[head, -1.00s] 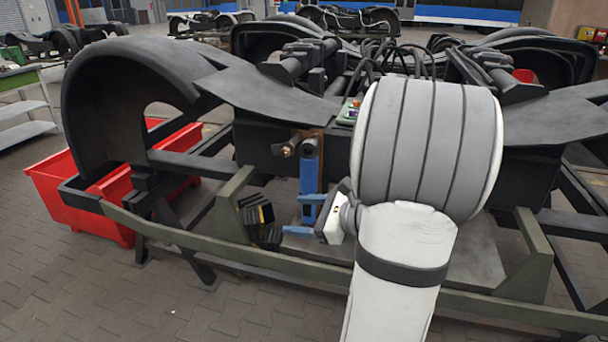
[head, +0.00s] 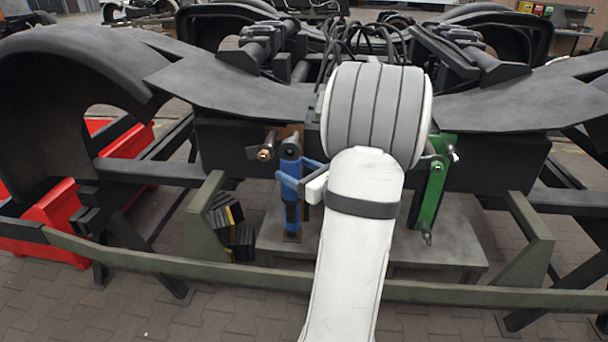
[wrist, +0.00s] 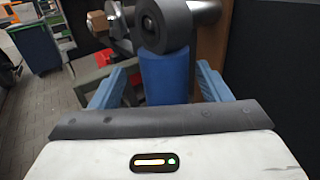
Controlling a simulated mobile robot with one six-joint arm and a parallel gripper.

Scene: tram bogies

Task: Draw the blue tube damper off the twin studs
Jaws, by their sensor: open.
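The blue tube damper (head: 291,212) stands upright on the front of the bogie frame, with a dark eye at its top and another at its foot. In the wrist view, the damper's blue tube (wrist: 166,78) lies between the two blue fingers of my gripper (wrist: 158,88), with gaps at the sides. The gripper is open around the tube's upper part, below the top eye (wrist: 160,25). In the head view my gripper (head: 293,178) is at the same height. A bare metal stud (wrist: 206,10) shows behind the eye; the lower stud is hidden.
A copper-tipped bolt (head: 265,153) sticks out left of the damper's top. A green link (head: 430,195) hangs at the right. Dark stacked blocks (head: 232,228) stand at the left. An olive rail (head: 180,266) runs along the front. A red bin (head: 60,215) is at far left.

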